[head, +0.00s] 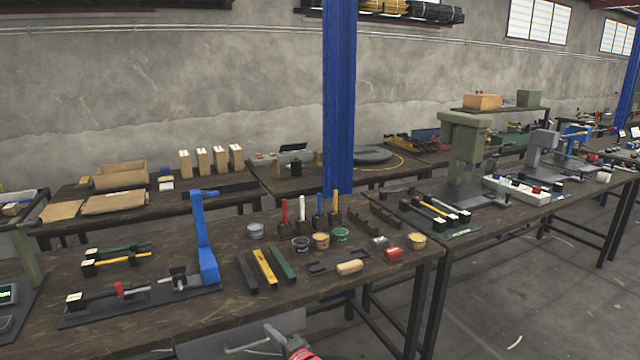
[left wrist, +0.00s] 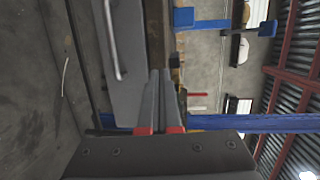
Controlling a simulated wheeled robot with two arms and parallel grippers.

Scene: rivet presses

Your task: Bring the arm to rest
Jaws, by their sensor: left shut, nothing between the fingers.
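My left gripper (head: 295,347) shows at the bottom edge of the head view, with a red band near its fingers. It is low, in front of the near workbench (head: 350,310). In the left wrist view its two grey fingers (left wrist: 160,76) lie together, with red at their bases and nothing between them. The rest of this arm is out of the head view. My right gripper is in neither view.
A grey panel (head: 220,345) with a bar handle is under the bench, close to my left gripper; the handle (left wrist: 112,45) also shows in the left wrist view. The bench holds a blue upright press (head: 203,245), colored bars and small pots. A blue column (head: 340,90) stands behind.

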